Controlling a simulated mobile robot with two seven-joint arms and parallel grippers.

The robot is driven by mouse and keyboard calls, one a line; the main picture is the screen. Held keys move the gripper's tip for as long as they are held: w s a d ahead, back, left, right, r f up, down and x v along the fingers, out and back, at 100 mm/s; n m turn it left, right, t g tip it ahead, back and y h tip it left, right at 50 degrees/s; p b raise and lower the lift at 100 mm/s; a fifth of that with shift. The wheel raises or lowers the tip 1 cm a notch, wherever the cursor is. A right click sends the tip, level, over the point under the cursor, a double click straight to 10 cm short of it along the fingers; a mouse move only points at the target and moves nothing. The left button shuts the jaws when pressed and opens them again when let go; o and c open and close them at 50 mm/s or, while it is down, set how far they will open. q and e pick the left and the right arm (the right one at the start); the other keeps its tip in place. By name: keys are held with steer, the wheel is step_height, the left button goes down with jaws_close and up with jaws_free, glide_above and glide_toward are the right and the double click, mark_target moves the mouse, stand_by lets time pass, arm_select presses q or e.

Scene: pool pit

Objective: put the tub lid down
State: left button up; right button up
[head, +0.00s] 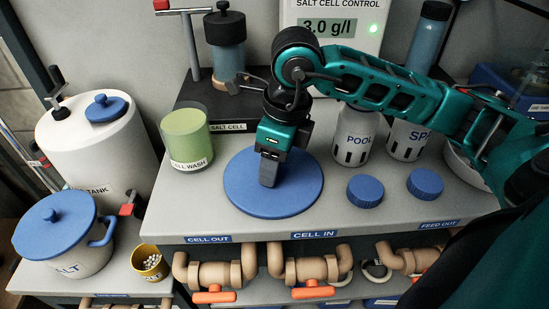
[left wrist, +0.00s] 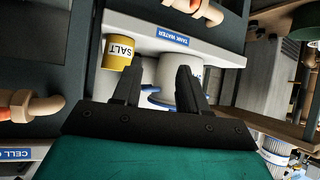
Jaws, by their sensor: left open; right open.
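A blue lid with a round knob (head: 54,222) sits on top of the white salt tub (head: 75,262) at the lower left in the head view. A large flat blue disc (head: 238,188) lies on the grey bench top. My right gripper (head: 269,180) points straight down over the disc's middle, seen edge-on, and hides that part. I cannot tell whether it touches the disc or whether a knob is under it. My left gripper (left wrist: 156,85) is open and empty in the left wrist view, with a white tub (left wrist: 178,90) behind its fingers.
A green cell wash beaker (head: 187,138) stands close left of the disc. Two blue caps (head: 365,191) (head: 425,184) and white bottles (head: 352,138) stand to its right. A yellow cup (head: 150,262) is beside the salt tub. Pipes with orange valve handles (head: 313,291) run below the bench edge.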

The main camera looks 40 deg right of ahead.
mark_target(284, 177)
steer(key=shift+r, duration=0.1)
step_height(284, 177, up, 12)
steer(key=s+d+p, duration=0.1)
steer(key=p, duration=0.1)
steer(key=shift+s, duration=0.25)
stand_by(0.5)
